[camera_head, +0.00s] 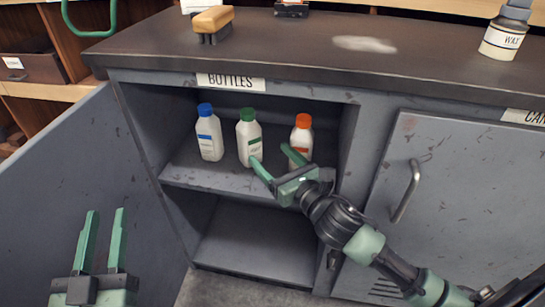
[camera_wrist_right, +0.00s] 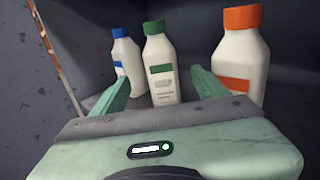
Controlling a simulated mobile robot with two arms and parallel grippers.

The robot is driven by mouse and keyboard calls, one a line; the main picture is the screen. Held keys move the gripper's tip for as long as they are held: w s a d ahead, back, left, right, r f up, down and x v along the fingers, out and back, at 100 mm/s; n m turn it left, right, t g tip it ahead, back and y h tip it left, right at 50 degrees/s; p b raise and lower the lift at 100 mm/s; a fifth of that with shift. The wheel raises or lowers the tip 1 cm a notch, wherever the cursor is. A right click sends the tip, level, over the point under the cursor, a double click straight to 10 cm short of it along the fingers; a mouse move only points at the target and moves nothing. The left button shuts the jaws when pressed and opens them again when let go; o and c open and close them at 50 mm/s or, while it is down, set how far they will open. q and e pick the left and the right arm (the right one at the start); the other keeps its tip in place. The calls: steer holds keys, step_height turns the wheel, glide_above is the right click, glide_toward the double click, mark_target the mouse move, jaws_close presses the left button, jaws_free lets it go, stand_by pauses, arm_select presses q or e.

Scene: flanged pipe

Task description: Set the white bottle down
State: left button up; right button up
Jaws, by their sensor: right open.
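Three white bottles stand upright in a row on the cabinet's upper shelf (camera_head: 215,182): one with a blue cap (camera_head: 209,134), one with a green cap (camera_head: 249,138) and one with an orange cap (camera_head: 301,137). My right gripper (camera_head: 275,160) is open and points into the compartment. In the right wrist view the green-capped bottle (camera_wrist_right: 162,75) shows between its two fingertips (camera_wrist_right: 158,82), and the gap is wider than the bottle. I cannot tell how deep the fingers reach around it. My left gripper (camera_head: 104,215) is open and empty at the lower left, outside the cabinet.
The open cabinet door (camera_head: 75,185) stands at the left, and a closed door with a handle (camera_head: 405,190) is at the right. The lower compartment (camera_head: 255,240) looks empty. The countertop above holds a brush (camera_head: 212,22) and a labelled container (camera_head: 503,40).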

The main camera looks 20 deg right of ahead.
steer(key=shift+s+a+m, duration=0.2)
steer(key=shift+s+m, duration=0.15)
steer(key=shift+m, duration=0.05)
steer(key=s+a+r+m+t, duration=0.1)
steer(key=s+m, duration=0.3)
steer(key=m, duration=0.7)
steer(key=s+a+r+m+t+y, duration=0.1)
steer(key=s+a+r+m, duration=0.3)
steer(key=m, duration=0.8)
steer(key=s+a+r+m, duration=0.2)
steer(key=s+a+m, duration=0.1)
steer(key=m, duration=0.8)
steer(key=shift+s+r+m+t+y, duration=0.2)
steer(key=shift+s+m+t+y, duration=0.15)
steer(key=shift+s, duration=0.3)
steer(key=shift+a, duration=0.1)
